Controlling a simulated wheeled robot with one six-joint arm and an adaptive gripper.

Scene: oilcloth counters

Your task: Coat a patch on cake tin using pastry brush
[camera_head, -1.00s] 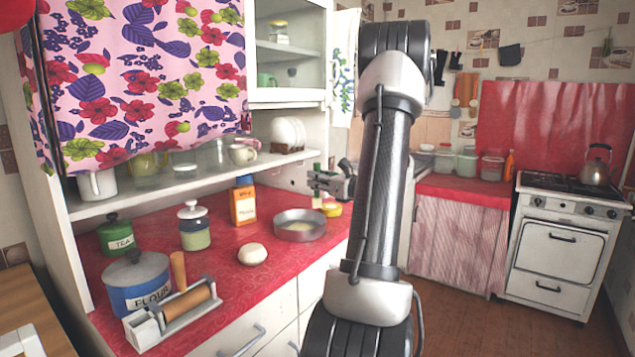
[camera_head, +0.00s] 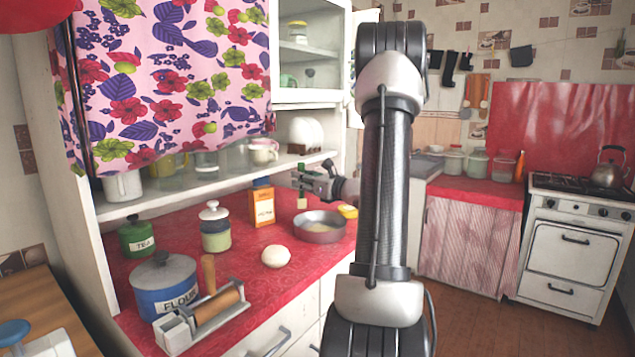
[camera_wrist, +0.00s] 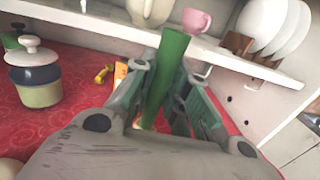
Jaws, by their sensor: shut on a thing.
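My gripper (camera_head: 304,181) is shut on the pastry brush (camera_head: 302,199), with its green handle upright and pale bristle end pointing down. In the wrist view, the green handle (camera_wrist: 168,75) stands between the fingers (camera_wrist: 164,92), and the bristle end is mostly hidden by the gripper. The cake tin (camera_head: 320,238) is a round grey metal pan with a pale yellowish inside, standing on the red counter. The brush is above and behind the tin's left side in the head view, apparently clear of it. The tin cannot be made out in the wrist view.
A pale dough ball (camera_head: 276,257), an orange box (camera_head: 262,206), a lidded jar (camera_head: 215,228) and a flour canister (camera_head: 163,288) stand left of the tin. A yellow item (camera_head: 347,211) sits behind it. The shelf (camera_head: 215,186) overhangs the counter's back.

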